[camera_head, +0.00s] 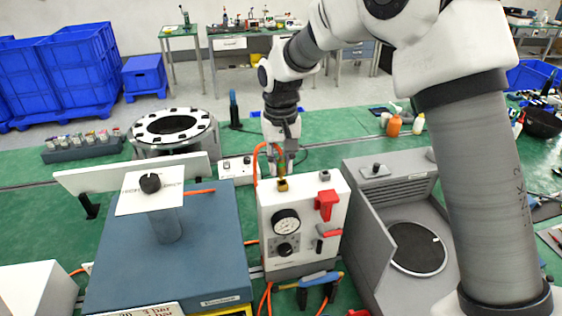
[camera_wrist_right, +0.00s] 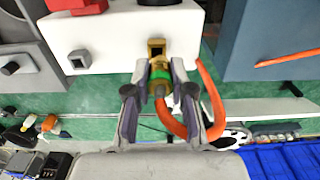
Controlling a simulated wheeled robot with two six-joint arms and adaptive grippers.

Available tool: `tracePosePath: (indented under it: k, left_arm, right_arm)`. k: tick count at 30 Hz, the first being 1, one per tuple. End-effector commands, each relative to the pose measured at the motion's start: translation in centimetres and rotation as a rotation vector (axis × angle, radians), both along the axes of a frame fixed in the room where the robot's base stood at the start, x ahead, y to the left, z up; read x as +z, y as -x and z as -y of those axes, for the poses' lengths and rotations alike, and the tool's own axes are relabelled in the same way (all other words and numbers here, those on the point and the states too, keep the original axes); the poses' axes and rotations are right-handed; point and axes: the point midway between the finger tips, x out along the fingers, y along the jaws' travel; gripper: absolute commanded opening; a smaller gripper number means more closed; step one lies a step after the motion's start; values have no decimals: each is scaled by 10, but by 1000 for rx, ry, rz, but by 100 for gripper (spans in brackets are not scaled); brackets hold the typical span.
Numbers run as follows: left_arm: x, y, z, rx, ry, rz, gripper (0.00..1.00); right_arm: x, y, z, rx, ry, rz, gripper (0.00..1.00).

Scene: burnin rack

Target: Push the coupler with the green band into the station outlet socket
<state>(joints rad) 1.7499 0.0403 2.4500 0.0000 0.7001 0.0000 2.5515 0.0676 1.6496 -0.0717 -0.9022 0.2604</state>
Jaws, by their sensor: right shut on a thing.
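The coupler with the green band (camera_wrist_right: 160,75) is between the fingers of my right gripper (camera_wrist_right: 160,92), which is shut on it. An orange hose (camera_wrist_right: 205,85) loops from the coupler. The brass station outlet socket (camera_wrist_right: 156,48) is straight ahead of the coupler's tip in the wrist view. In the head view the socket (camera_head: 283,185) sits on top of the white station (camera_head: 265,220), with my right gripper (camera_head: 281,163) just above it. The coupler's front meets or nearly meets the socket; I cannot tell whether it is inside. My left gripper is not in view.
The station has a gauge (camera_head: 286,223) and a red part (camera_head: 326,204) on its front. A blue block with a knob post (camera_head: 165,265) stands left, a grey machine (camera_head: 400,220) right. A ring flange (camera_head: 172,128) is behind on the green bench.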

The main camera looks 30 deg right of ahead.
Motion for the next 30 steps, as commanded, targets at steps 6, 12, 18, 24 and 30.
tracePosePath:
  k: [6,12,18,24,30]
  left_arm:
    - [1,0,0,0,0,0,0]
    - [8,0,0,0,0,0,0]
    - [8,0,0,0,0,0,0]
    - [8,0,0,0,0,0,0]
    - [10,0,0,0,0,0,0]
  right_arm:
    - [1,0,0,0,0,0,0]
    - [2,0,0,0,-1,-2,0]
    - [0,0,0,0,0,-1,0]
    - [0,0,0,0,0,-1,0]
    - [1,0,0,0,0,-1,0]
